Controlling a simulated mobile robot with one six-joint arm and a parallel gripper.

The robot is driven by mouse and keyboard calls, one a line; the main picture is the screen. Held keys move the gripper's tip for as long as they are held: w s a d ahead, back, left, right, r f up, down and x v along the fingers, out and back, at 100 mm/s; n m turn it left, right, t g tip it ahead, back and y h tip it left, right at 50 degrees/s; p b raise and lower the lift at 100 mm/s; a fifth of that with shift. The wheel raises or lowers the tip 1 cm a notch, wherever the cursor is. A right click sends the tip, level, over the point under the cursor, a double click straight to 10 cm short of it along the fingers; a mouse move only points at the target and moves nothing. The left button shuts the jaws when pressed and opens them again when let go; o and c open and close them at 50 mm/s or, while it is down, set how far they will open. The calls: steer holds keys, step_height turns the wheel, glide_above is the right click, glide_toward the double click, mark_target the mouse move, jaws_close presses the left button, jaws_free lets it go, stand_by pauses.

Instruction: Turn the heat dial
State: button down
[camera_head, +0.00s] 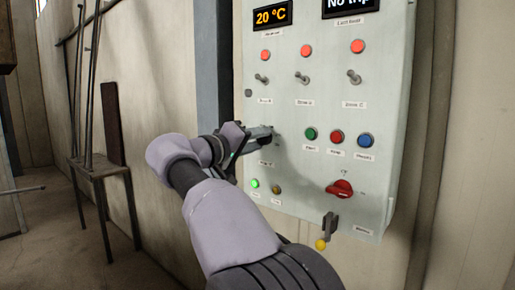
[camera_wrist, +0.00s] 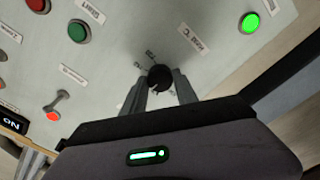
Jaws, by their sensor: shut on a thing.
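The heat dial is a small black round knob (camera_wrist: 160,77) on the pale panel, with small labels around it, seen in the wrist view. My gripper (camera_wrist: 160,88) has its two fingers on either side of the knob and is shut on it. In the head view my gripper (camera_head: 268,133) reaches the left part of the control panel (camera_head: 315,225). There the fingers and my wrist largely hide the dial.
The panel carries a display reading 20 °C (camera_head: 271,16), several toggle switches and red lamps above. Green (camera_head: 310,134), red (camera_head: 337,137) and blue (camera_head: 365,140) buttons sit right of my gripper. A red rotary switch (camera_head: 340,189) and a yellow-ended lever (camera_head: 321,244) are lower right.

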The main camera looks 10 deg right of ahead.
steer(key=shift+m+b, duration=0.75)
steer(key=shift+m, duration=0.85)
steer(key=c, duration=0.9)
jaws_free()
steer(key=shift+c, duration=0.2)
steer(key=shift+a, duration=0.1)
steer(key=p+v, duration=0.1)
steer(key=v, duration=1.6)
steer(key=shift+p, duration=0.4)
steer(key=shift+s+a, duration=0.1)
steer(key=shift+s, duration=0.05)
